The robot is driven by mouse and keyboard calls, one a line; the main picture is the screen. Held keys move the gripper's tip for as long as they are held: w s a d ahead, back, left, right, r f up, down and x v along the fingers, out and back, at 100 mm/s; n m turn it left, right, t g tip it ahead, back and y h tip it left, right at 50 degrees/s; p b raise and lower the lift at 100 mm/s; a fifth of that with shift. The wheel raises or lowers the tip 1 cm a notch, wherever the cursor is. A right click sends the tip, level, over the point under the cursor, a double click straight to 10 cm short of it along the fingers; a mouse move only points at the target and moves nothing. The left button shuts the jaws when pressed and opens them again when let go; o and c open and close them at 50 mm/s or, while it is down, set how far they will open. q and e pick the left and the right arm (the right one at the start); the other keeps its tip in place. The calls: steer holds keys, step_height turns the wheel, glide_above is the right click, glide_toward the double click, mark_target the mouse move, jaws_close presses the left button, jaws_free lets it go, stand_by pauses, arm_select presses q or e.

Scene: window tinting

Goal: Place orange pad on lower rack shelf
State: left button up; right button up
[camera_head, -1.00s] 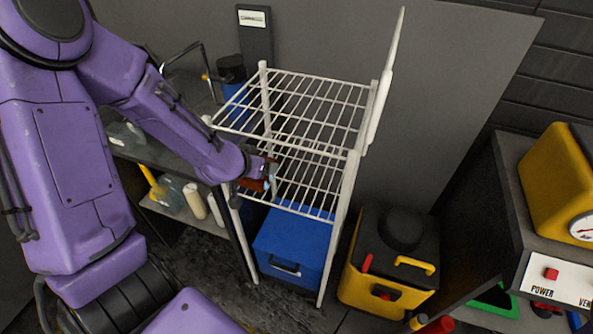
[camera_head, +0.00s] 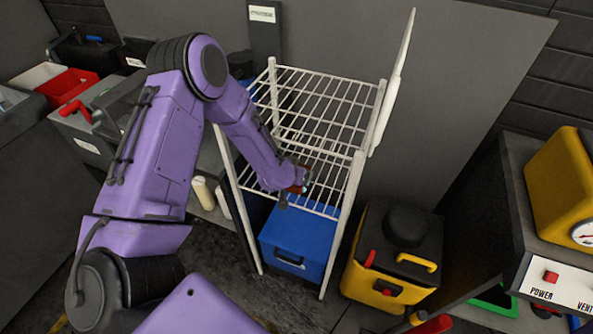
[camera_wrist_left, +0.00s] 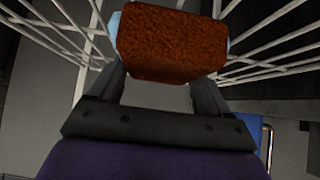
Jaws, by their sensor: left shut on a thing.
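The orange pad (camera_wrist_left: 172,45), a rough rust-orange block, is held between the fingers of my left gripper (camera_wrist_left: 165,75) in the left wrist view. In the head view my left gripper (camera_head: 299,182) is at the lower shelf (camera_head: 322,190) of the white wire rack (camera_head: 362,175), below the upper shelf (camera_head: 322,105). Only a small part of the pad shows there. I cannot tell whether the pad touches the shelf wires. My right gripper is not in view.
A blue box (camera_head: 300,240) stands on the floor under the rack. A yellow and black machine (camera_head: 395,260) stands to its right. White rack posts and wires surround the gripper closely. A workbench with a POWER panel (camera_head: 560,285) is at the far right.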

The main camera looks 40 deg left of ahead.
arm_select(q)
steer(key=shift+s, duration=0.1)
steer(key=shift+f, duration=0.15)
steer(key=o, duration=1.1)
steer(key=shift+r, duration=0.3)
steer(key=b+v, duration=0.1)
steer(key=v, duration=1.1)
steer(key=s+d+f+n+g, duration=0.1)
steer(key=s+f+g, duration=0.1)
steer(key=s+f, duration=0.4)
steer(key=s+d+f+n+g+y, duration=0.1)
steer(key=s+f, duration=0.6)
steer(key=s, duration=0.3)
steer(key=s+d+f+n+g, duration=0.1)
steer(key=s+f+n+g, duration=0.1)
steer(key=s+f, duration=0.4)
steer(key=shift+s+d+f+g, duration=0.1)
steer(key=shift+s+d+g, duration=0.1)
steer(key=shift+s, duration=0.6)
steer(key=shift+s+d+f+g, duration=0.1)
steer(key=shift+s+d, duration=0.1)
steer(key=shift+s, duration=0.55)
